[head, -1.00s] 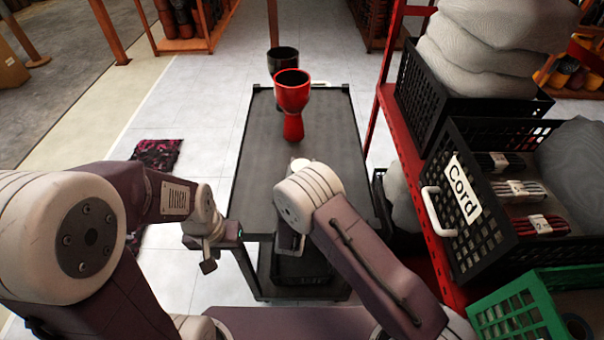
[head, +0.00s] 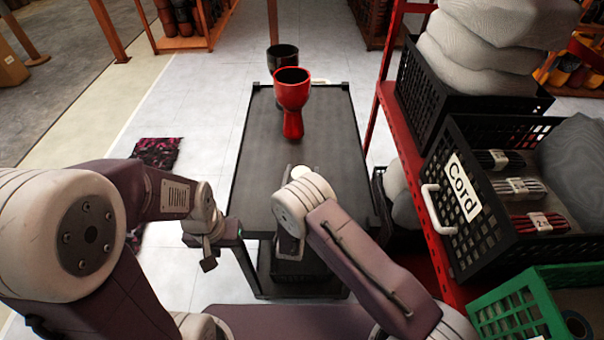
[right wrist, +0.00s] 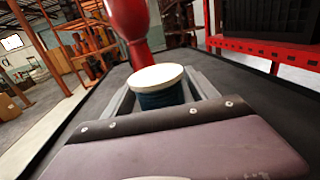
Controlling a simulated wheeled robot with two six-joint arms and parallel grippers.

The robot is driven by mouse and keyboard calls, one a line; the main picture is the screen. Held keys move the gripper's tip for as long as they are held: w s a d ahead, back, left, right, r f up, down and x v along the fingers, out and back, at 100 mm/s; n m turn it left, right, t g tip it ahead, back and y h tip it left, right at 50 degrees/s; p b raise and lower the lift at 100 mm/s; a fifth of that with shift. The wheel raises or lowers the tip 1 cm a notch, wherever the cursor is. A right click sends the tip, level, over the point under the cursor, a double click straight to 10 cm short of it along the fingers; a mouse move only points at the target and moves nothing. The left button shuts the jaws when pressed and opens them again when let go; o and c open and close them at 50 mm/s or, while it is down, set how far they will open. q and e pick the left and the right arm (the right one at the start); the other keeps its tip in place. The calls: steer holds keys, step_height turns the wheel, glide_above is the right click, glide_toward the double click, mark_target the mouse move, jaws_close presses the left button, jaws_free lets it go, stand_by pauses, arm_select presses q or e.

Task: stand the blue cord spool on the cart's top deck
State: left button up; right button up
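The blue cord spool (right wrist: 160,90) is upright in the right wrist view, with a pale round top flange and dark blue cord below. My right gripper (right wrist: 160,98) has a finger on each side of it and appears shut on it. In the head view only the spool's pale top (head: 299,172) shows, over the cart's dark top deck (head: 262,150); my right arm hides the rest. I cannot tell whether its base touches the deck. My left gripper (head: 208,256) hangs left of the cart's near corner, with no object visible in it; its opening is unclear.
A red goblet drum (head: 292,92) stands on the deck's far part, with a black drum (head: 281,58) behind it. The red rack on the right holds a black cord crate (head: 478,240) and a green crate (head: 515,305). The deck's middle is clear.

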steer(key=shift+r, duration=0.3)
steer(key=s, duration=0.3)
steer(key=s+a, duration=0.1)
steer(key=s, duration=0.3)
steer(key=s+b, duration=0.1)
steer(key=s, duration=0.3)
steer(key=shift+a+f, duration=0.2)
steer(key=shift+a, duration=0.05)
steer(key=shift+s+r, duration=0.1)
steer(key=shift+s, duration=0.45)
